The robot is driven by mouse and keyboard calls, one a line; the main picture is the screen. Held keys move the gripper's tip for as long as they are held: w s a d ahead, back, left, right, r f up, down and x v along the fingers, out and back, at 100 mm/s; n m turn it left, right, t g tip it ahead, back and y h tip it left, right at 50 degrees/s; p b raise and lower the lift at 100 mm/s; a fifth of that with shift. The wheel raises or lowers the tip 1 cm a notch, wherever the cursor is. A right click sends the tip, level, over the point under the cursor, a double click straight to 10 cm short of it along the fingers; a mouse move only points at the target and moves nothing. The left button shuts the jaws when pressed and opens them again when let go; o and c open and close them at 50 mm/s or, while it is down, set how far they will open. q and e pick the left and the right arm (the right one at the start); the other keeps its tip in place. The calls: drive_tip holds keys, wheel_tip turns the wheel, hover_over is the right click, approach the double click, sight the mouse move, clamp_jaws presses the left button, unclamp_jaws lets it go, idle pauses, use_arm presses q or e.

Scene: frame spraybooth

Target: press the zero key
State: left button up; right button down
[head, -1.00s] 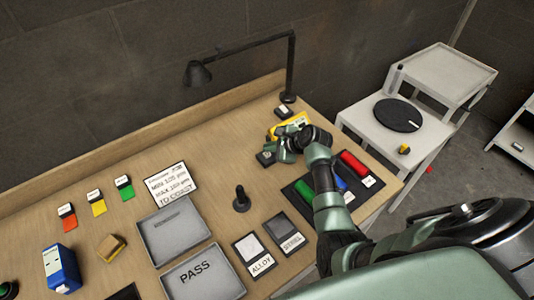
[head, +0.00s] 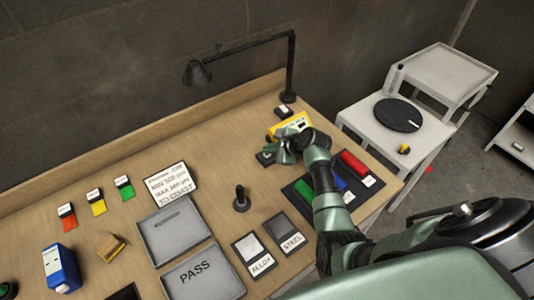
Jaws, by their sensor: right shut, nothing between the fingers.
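A yellow device (head: 289,125) with a small dark display lies near the back right of the workbench, partly hidden behind my right gripper. The zero key cannot be made out. My right gripper (head: 267,157) is shut and empty, low over the bench just in front of the yellow device. A small dark item shows at its fingertips; I cannot tell whether they touch it. My left gripper is not in view.
A black tray (head: 294,196) with red, green and blue cylinders lies under my right arm. A black lamp (head: 291,70) stands behind the device. Grey trays (head: 172,232), ALLOY (head: 262,265) and STEEL plates (head: 291,243) and a black peg (head: 240,200) lie to the left.

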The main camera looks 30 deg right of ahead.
sight(269, 155)
drive_tip(key=shift+f, duration=0.35)
idle(0.5)
drive_tip(key=shift+r+p, duration=1)
drive_tip(key=shift+p, duration=0.15)
wheel_tip(269, 155, up, 3)
drive_tip(key=shift+p, duration=1.1)
drive_tip(key=shift+r, duration=1)
